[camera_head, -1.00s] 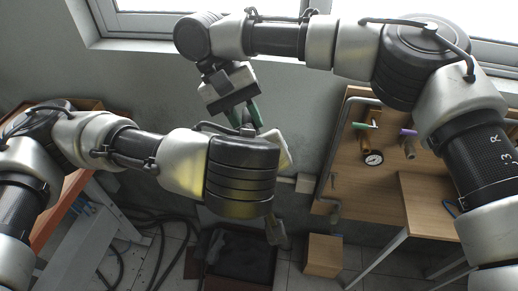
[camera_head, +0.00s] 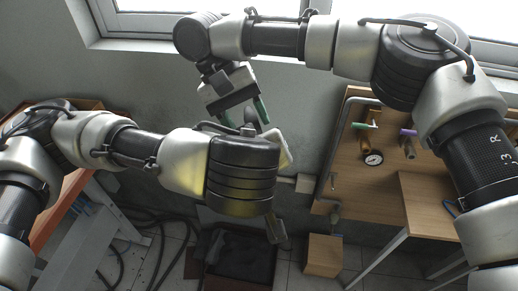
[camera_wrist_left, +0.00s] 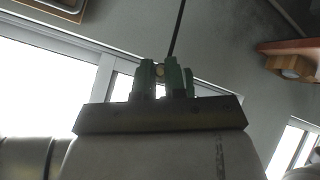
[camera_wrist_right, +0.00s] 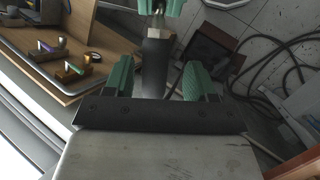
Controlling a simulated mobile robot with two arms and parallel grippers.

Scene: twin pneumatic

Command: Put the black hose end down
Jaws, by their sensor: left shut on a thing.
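My left gripper (camera_wrist_left: 161,72) is shut on a small brass-coloured piece (camera_wrist_left: 160,70) in the left wrist view. I take this piece for the black hose end; a thin black hose (camera_wrist_left: 177,32) runs up from between the fingers. In the head view my left arm hides this grip. My right gripper (camera_wrist_right: 158,82) is open, with its green fingers spread either side of a dark grey cylinder (camera_wrist_right: 155,62). Green fingers show beyond the cylinder at the top. In the head view the right gripper (camera_head: 247,110) is above my left wrist.
A wooden box (camera_head: 323,254) and a dark tray (camera_head: 236,262) are on the floor. Black hoses (camera_wrist_right: 270,58) curl across the floor. A window is behind.

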